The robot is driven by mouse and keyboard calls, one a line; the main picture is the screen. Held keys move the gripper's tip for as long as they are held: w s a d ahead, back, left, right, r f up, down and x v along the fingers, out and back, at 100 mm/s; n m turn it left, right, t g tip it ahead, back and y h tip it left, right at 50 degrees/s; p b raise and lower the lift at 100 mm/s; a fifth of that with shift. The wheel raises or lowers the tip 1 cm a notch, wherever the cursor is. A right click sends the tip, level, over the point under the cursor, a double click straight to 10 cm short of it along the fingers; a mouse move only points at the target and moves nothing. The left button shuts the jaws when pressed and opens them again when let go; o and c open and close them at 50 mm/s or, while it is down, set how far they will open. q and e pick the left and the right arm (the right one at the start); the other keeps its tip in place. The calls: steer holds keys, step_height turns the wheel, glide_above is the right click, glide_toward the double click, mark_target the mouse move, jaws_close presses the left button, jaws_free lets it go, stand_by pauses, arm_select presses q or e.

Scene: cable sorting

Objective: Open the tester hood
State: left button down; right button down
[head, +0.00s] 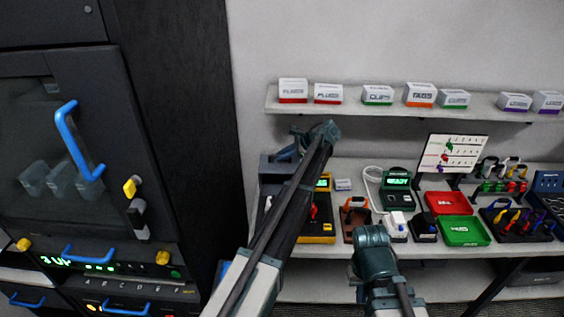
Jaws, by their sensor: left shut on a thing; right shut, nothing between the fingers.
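A dark grey box (272,168), which looks like the tester with its hood, stands at the left end of the workbench. My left arm crosses in front of it and hides much of it. My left gripper (328,130) is at the box's upper right, below the shelf, and is shut on a part that looks like the hood's edge or handle. The grip itself is too small to see clearly, and how far the hood is raised cannot be told. My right gripper (371,236) is shut and empty, above the bench's front edge.
A yellow meter (318,226), an orange-handled brown case (355,212), a READY unit (397,181), and red (446,203) and green (465,231) trays crowd the bench. A shelf (355,105) with labelled boxes runs above. A tall black cabinet (185,120) stands at left.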

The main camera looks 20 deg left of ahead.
arm_select(q)
steer(key=shift+w+a+f, duration=0.1)
steer(key=shift+w+a, duration=0.05)
steer(key=shift+w, duration=0.35)
steer(key=shift+w+a+f, duration=0.1)
steer(key=shift+w+a, duration=0.05)
steer(key=shift+w, duration=0.3)
steer(key=c, duration=0.9)
jaws_free()
steer(key=shift+r, duration=0.15)
steer(key=p+v, duration=0.8)
steer(key=v, duration=0.5)
steer(key=shift+d+r+p, duration=0.25)
steer(key=shift+d+p, duration=0.05)
steer(key=shift+p, duration=0.05)
